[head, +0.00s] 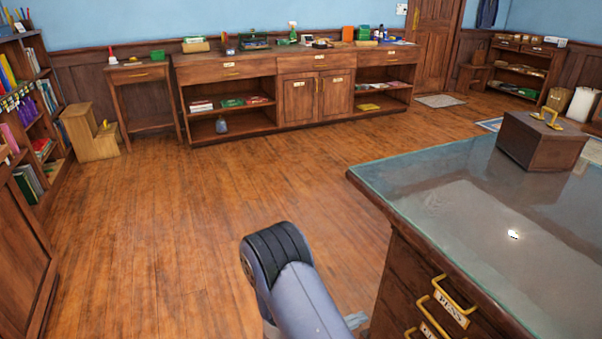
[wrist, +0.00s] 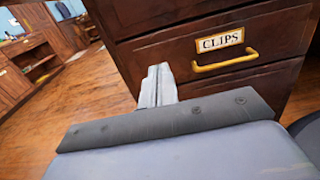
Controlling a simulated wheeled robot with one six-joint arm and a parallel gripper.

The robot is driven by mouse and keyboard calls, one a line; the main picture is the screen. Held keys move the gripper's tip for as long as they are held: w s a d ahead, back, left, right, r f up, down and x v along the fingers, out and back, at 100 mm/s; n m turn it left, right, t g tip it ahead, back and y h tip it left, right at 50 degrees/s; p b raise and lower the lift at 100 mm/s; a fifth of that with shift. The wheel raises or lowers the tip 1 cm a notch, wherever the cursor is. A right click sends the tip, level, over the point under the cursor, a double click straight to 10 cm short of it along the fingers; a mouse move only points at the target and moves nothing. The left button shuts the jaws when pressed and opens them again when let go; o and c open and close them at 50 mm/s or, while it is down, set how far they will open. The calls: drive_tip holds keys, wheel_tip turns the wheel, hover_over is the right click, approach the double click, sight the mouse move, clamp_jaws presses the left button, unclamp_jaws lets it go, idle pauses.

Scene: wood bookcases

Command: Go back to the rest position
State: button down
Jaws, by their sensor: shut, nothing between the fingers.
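My arm reaches in at the bottom middle of the head view, low beside the glass-topped desk (head: 445,205); its end is mostly out of that view. In the wrist view my gripper (wrist: 158,72) shows as two grey fingers held together, with nothing between them. It is in front of a wooden drawer labelled CLIPS (wrist: 160,50), to the left of the drawer's brass handle (wrist: 225,62). The fingers look apart from the handle. The drawer looks closed.
The desk fills the right side, with a PENS drawer (head: 430,262) and a wooden box (head: 540,143) on top. A long cabinet (head: 228,75) lines the back wall. A bookcase (head: 35,130) and a step stool (head: 90,133) stand left. The middle floor is clear.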

sight(409, 295)
drive_tip(key=b+x, duration=0.1)
drive_tip(key=x, duration=1.3)
